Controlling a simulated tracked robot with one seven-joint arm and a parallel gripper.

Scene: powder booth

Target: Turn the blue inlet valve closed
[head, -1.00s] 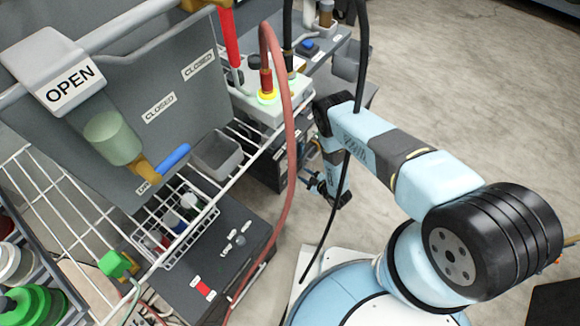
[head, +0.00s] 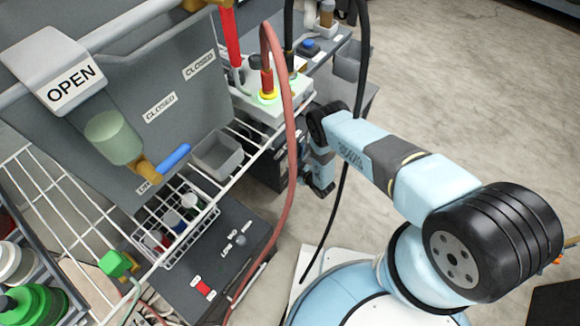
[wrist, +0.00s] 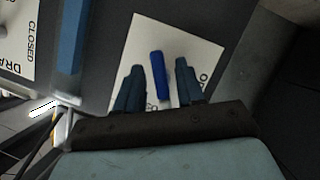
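A blue handle (wrist: 160,76) stands over a white plate (wrist: 133,36) with partly hidden lettering in the wrist view. My gripper (wrist: 160,67) is open, with one dark finger on each side of the handle and gaps showing on both sides. Whether the handle is fully between the fingers in depth I cannot tell. In the head view a blue lever (head: 175,158) sits on a brass-coloured valve below a greenish sight glass (head: 113,137). I cannot tell whether it is the same handle. In the head view my fingers are not clearly visible.
A light-blue upright bar (wrist: 70,50) is close on the left in the wrist view, near a "CLOSED" label (wrist: 33,40). A red hose (head: 283,150) and a black cable hang near my arm. A white wire rack (head: 60,195) and grey bin (head: 217,153) stand left.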

